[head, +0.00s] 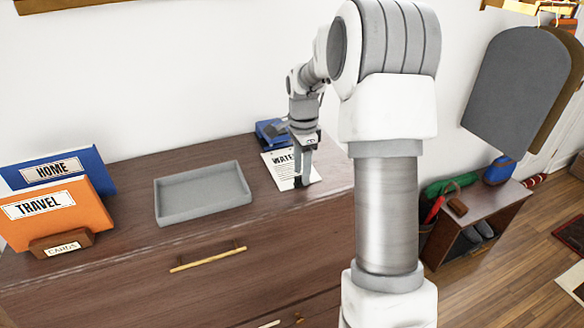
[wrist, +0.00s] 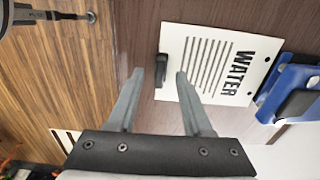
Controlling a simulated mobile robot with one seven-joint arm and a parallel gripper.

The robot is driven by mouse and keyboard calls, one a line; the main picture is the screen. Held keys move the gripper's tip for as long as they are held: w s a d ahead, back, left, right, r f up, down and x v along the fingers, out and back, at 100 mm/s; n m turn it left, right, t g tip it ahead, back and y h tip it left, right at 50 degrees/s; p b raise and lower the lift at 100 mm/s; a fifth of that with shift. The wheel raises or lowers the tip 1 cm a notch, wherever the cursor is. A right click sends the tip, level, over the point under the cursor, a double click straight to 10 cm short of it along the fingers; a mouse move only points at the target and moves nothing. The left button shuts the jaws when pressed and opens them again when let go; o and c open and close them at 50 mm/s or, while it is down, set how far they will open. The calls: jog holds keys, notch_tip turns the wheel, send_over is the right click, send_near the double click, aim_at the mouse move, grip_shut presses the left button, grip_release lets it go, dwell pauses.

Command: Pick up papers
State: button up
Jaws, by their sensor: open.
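The papers (head: 280,172) are a white sheet headed WATER, lying flat on the dresser top near its right end. In the wrist view the papers (wrist: 207,66) show printed lines, punched holes and a small black clip (wrist: 161,70) at one edge. My gripper (head: 302,176) points down over the papers' right side and hides part of them. In the wrist view my gripper (wrist: 160,72) is open and empty, with one fingertip on each side of the clip in the picture. I cannot tell whether the fingers touch it.
A grey tray (head: 203,212) stands on the dresser (head: 130,255) to the left. A blue hole punch (wrist: 288,92) lies beside the papers, near the wall. Orange TRAVEL (head: 50,228) and blue HOME (head: 95,170) folders stand at the far left. Dresser space between tray and papers is clear.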

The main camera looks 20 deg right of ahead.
jog(key=shift+f, duration=0.5)
grip_shut()
jog(key=shift+r, duration=0.15)
